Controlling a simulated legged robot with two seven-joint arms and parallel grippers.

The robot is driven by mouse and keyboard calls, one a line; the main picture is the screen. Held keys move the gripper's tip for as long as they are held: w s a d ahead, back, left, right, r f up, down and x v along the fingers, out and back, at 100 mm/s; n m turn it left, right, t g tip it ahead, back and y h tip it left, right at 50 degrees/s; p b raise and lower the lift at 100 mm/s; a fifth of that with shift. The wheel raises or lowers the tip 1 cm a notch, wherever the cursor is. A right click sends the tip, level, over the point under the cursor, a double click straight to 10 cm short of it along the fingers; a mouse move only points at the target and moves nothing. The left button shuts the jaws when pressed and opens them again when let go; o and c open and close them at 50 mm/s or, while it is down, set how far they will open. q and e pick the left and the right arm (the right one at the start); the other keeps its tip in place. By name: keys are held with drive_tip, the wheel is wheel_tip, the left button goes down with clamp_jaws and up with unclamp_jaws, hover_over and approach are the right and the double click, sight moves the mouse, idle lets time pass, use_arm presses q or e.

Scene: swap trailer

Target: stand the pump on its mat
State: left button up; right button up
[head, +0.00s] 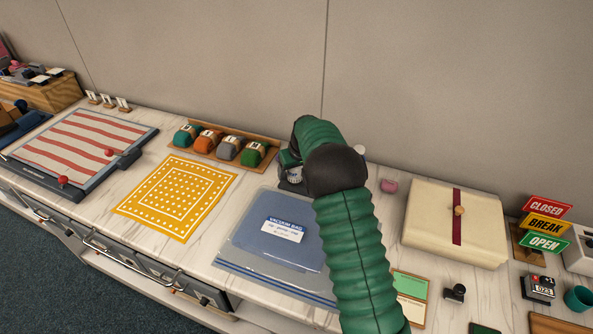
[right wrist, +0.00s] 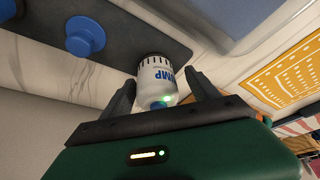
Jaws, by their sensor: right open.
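The pump (right wrist: 157,82) is a small white cylinder with blue lettering and a dark vented band. In the right wrist view its vented end meets the edge of a dark grey mat (right wrist: 135,32). My right gripper (right wrist: 161,96) is open, with one finger on each side of the pump; I cannot tell whether they touch it. In the head view the pump (head: 294,174) is partly hidden by my green right arm, and a bit of the dark mat (head: 292,188) shows below it. My left gripper is not in view.
A blue vacuum bag (head: 262,252) lies in front of the pump. A yellow patterned cloth (head: 178,196) and a rack of coloured blocks (head: 222,150) are to the left. A cream package (head: 425,228) is to the right. A blue knob (right wrist: 85,36) rises from the mat.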

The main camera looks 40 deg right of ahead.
drive_tip(key=v, duration=1.2)
